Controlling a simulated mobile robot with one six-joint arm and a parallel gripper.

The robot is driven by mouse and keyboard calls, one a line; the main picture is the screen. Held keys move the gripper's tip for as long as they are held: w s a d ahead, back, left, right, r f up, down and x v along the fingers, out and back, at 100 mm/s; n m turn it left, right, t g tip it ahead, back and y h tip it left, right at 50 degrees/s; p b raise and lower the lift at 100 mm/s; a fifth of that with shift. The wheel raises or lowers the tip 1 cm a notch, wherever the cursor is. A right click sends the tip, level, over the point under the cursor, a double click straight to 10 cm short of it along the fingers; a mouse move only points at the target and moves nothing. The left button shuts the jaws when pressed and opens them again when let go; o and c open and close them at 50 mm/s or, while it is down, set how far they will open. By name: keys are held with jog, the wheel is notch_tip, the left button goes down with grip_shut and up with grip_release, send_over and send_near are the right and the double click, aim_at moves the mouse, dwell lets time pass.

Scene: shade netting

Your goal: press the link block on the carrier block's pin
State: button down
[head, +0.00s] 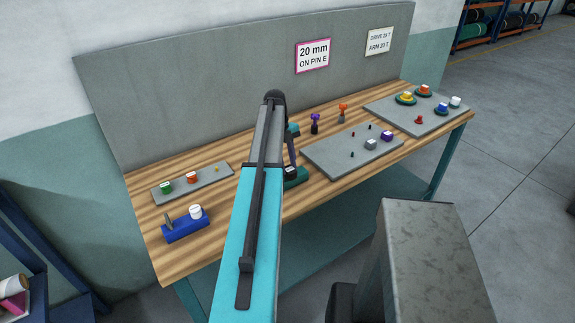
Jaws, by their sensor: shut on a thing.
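My gripper (290,167) is low over the middle of the bench, just right of my upper arm, which hides part of it. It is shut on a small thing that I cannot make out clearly. A dark green block (297,179) lies right at or under the gripper; I cannot tell whether they touch. A grey block (370,144) and a purple block (386,136) sit on the middle grey plate. The frame does not show clearly which block is the link block and which the carrier, and no engaged pin is visible.
The middle grey plate (336,160) also carries several small pins. A blue block (185,229) with a white cylinder stands at the front left. Other grey plates lie left (207,183) and right (393,112). Purple (315,124) and orange (343,113) upright pieces stand behind the middle plate.

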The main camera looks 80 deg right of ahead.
jog(key=shift+f, duration=0.2)
jog(key=c, duration=1.3)
grip_release()
jog(key=shift+o, duration=0.2)
jog(key=shift+r, duration=0.1)
jog(key=shift+b+v, duration=0.4)
jog(key=shift+v, duration=0.35)
jog(key=v, duration=1.2)
